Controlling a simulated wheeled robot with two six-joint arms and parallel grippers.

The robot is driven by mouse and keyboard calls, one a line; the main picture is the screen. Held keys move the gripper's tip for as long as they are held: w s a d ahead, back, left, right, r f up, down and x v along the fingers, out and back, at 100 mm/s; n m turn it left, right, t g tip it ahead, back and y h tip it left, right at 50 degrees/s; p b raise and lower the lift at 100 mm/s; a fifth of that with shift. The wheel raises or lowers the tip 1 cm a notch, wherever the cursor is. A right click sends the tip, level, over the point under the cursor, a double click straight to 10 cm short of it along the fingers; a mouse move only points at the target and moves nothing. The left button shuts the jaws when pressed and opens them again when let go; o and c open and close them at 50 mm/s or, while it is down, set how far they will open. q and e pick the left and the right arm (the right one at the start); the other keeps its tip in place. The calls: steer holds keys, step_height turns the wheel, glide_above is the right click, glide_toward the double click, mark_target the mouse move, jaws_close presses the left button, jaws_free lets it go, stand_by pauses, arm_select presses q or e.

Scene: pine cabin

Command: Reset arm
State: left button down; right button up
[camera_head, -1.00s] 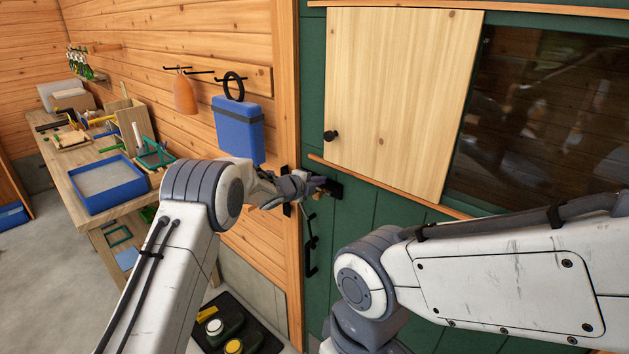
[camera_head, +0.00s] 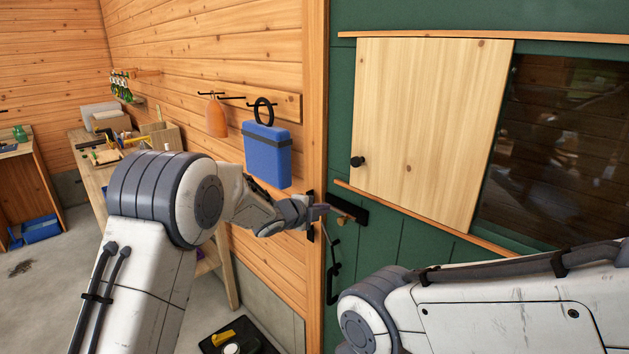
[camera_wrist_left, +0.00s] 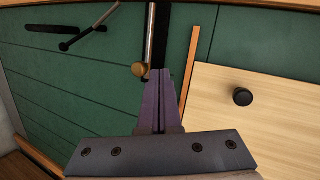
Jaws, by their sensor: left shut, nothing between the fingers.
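My left arm comes in from the left in the head view, and its gripper (camera_head: 319,208) is beside the latch (camera_head: 346,208) on the green door (camera_head: 375,235). In the left wrist view the purple fingers of the left gripper (camera_wrist_left: 160,75) are closed together with nothing between them. The latch's round wooden knob (camera_wrist_left: 138,70) is just beyond the fingertips there; I cannot tell whether they touch. My right arm crosses the lower right of the head view, and its gripper is out of the picture.
A pale wooden shutter (camera_head: 430,130) with a black knob (camera_head: 357,161) covers part of the window (camera_head: 555,145). A black door handle (camera_head: 333,270) hangs below the latch. A blue box (camera_head: 267,155) and an orange bottle (camera_head: 216,118) hang on the wall. A workbench (camera_head: 92,180) stands at left.

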arm_select(q)
steer(key=s+a+f+n+g+y, duration=0.1)
steer(key=s+n, duration=0.4)
steer(key=s, duration=1.1)
steer(key=s+a+f+n+g+y, duration=0.2)
steer(key=s+a+n+g, duration=0.3)
steer(key=s, duration=1.1)
steer(key=s+a+f+n+g+y, duration=0.1)
steer(key=s+a+n+g+y, duration=0.2)
steer(key=s, duration=1.3)
steer(key=n+g+y, duration=0.1)
steer(key=n+g, duration=0.1)
steer(key=n, duration=0.1)
steer(key=shift+s+f+n+b, duration=0.2)
steer(key=shift+s+n+b, duration=0.05)
steer(key=shift+n+b, duration=0.05)
